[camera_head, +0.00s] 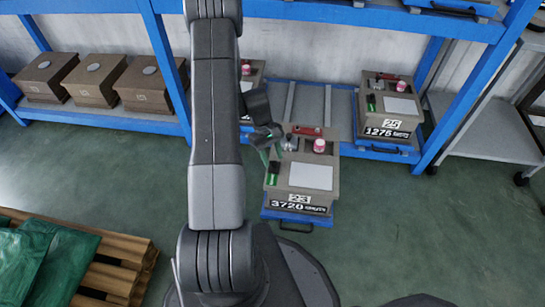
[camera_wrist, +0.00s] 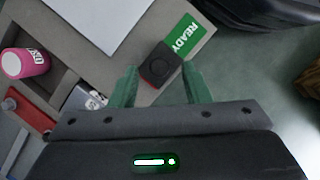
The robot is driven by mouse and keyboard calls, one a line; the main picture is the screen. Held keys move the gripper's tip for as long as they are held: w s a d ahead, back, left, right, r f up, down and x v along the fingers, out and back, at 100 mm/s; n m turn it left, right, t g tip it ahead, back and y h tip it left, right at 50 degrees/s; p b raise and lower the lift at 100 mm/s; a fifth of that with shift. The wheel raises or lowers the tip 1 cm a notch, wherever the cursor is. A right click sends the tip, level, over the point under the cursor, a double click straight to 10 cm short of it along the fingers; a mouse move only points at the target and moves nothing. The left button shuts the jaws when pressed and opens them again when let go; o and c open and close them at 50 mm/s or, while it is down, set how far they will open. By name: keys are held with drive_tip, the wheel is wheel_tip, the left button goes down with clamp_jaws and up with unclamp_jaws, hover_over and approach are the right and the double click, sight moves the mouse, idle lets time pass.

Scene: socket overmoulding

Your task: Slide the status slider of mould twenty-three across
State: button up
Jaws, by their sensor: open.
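Mould twenty-three (camera_head: 312,176) is a beige block with a "23" plate on its front, standing on a pulled-out blue tray. In the head view my gripper (camera_head: 270,152) is over the mould's left edge and hides the slider there.
On the mould are a pink cylinder (camera_wrist: 26,62), a red part (camera_wrist: 22,108) and a white plate (camera_head: 311,176). Mould 25 (camera_head: 391,107) stands right on the blue rack. Brown boxes (camera_head: 93,80) are on the left shelf. A pallet (camera_head: 110,265) lies front left. Floor to the right is clear.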

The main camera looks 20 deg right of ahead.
drive_tip(key=p+v, duration=0.3)
drive_tip(key=v, duration=1)
drive_tip(key=shift+f, duration=0.15)
drive_tip(key=b+x, duration=0.4)
drive_tip(key=x, duration=1)
drive_tip(key=shift+s+a, duration=0.4)
drive_tip(key=shift+s, duration=0.2)
drive_tip(key=shift+w, duration=0.1)
